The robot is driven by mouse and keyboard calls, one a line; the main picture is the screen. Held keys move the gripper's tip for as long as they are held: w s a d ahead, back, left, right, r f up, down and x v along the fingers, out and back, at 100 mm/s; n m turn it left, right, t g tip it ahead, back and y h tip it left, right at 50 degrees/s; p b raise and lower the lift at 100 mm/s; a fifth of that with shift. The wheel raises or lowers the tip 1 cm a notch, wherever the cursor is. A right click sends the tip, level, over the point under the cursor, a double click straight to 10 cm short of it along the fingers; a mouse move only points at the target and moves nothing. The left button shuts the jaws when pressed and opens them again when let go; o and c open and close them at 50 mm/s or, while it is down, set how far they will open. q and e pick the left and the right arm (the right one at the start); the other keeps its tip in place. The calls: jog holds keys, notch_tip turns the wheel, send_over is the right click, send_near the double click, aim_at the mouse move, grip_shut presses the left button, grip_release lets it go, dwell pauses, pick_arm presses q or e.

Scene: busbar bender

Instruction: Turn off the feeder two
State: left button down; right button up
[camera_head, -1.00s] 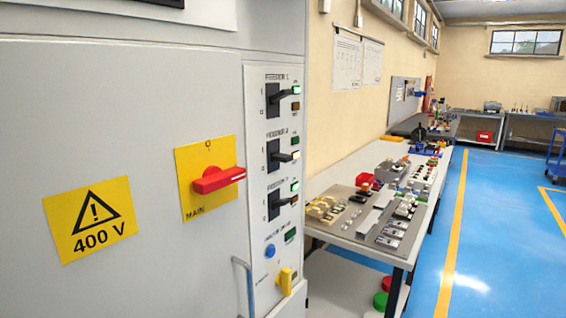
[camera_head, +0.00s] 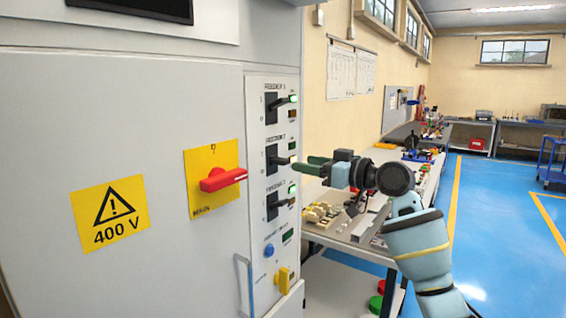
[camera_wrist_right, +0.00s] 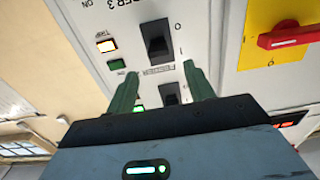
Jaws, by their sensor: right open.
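The grey cabinet's side panel (camera_head: 258,215) carries three black feeder switches in a column. The feeder two switch (camera_head: 271,158) is the middle one, its handle sticking out to the right, like the others. In the upside-down right wrist view, the feeder two switch (camera_wrist_right: 157,40) is just beyond the fingertips, above its label. The feeder one switch (camera_wrist_right: 171,94) is partly hidden between the fingers. My right gripper (camera_head: 312,165) is open, with its green fingers just right of the feeder two switch; its fingers (camera_wrist_right: 161,73) also show in the wrist view, empty. My left gripper is out of view.
A red main switch (camera_head: 223,180) on a yellow plate sits left of the panel. A yellow knob (camera_head: 284,279) and a metal handle (camera_head: 244,285) are lower down. A cluttered workbench (camera_head: 340,242) stands behind my right arm.

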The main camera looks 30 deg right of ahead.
aim_at(272, 158)
jog(key=x, duration=0.6)
jog(key=shift+w+p, duration=0.25)
jog(key=shift+p, duration=0.1)
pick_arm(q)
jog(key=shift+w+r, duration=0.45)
pick_arm(e)
jog(key=shift+w+a, duration=0.3)
jog(key=shift+w, duration=0.3)
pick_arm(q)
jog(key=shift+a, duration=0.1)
pick_arm(e)
jog(key=shift+c, duration=0.2)
